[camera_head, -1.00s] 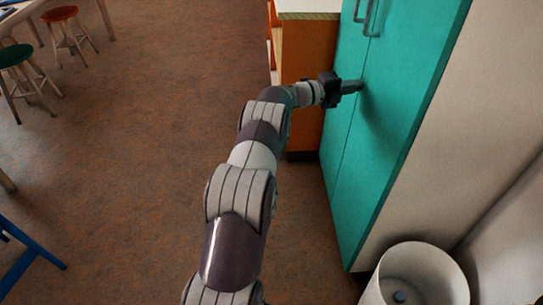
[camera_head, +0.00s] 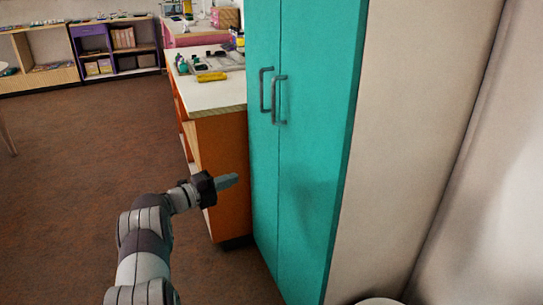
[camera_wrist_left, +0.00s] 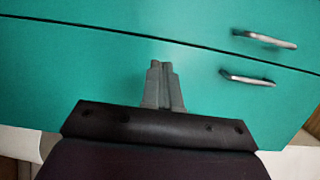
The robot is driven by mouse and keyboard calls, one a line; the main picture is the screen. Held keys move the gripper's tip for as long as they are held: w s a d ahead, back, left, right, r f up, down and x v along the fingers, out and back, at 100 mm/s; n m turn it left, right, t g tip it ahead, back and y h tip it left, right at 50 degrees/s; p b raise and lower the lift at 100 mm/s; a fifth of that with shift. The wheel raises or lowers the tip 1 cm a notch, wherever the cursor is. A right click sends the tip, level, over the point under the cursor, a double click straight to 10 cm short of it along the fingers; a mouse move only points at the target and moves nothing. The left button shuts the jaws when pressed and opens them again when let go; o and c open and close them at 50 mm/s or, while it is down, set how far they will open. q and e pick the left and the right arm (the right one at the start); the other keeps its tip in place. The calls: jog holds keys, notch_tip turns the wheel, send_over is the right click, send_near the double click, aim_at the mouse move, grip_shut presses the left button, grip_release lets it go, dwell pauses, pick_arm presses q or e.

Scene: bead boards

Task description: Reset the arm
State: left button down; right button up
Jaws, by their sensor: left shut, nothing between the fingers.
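My left gripper (camera_head: 228,181) reaches in from the lower left in the head view, in front of the orange side of a counter and left of the teal cabinet (camera_head: 315,150). Its fingers are shut with nothing between them. In the left wrist view the gripper (camera_wrist_left: 161,66) points at the teal cabinet doors (camera_wrist_left: 90,75), which are closed. The two door handles (camera_wrist_left: 247,78) lie to the right of the fingertips, apart from them. My right gripper is not in view.
An orange counter (camera_head: 222,150) with a light top stands left of the cabinet, with a yellow item (camera_head: 212,77) on it. Low shelves (camera_head: 120,50) stand at the back. A white bin (camera_head: 380,301) shows at the bottom edge. The brown floor at left is mostly clear.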

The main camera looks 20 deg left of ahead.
pick_arm(q)
jog(key=s+a+f+n+g+y, duration=0.1)
jog(key=a+f+n+g+y, duration=0.1)
jog(key=a+f+n+y, duration=1.05)
jog(key=s+d+n+g, duration=0.4)
jog(key=s+d+n, duration=0.1)
jog(key=d+n, duration=0.2)
jog(key=s+d+r+n+g+h, duration=0.1)
jog(key=s+d+r+n+g, duration=0.2)
jog(key=s+d, duration=1.05)
jog(key=s+d+r+n+g+h, duration=0.1)
jog(key=s+d+n+g+h, duration=0.15)
jog(key=s+d+g, duration=0.7)
jog(key=s+d+r+t+p, duration=0.1)
jog(key=s+r+p, duration=0.1)
jog(key=r+p, duration=0.9)
jog(key=s+d+r+t+p, duration=0.1)
jog(key=s+r+t+p, duration=0.1)
jog(key=r+p, duration=0.9)
jog(key=s+d+r+t+y+p, duration=0.1)
jog(key=s+r+t+p, duration=0.1)
jog(key=r+p, duration=0.9)
jog(key=shift+d+r+m, duration=0.3)
jog(key=shift+d+r, duration=0.05)
jog(key=shift+r, duration=0.6)
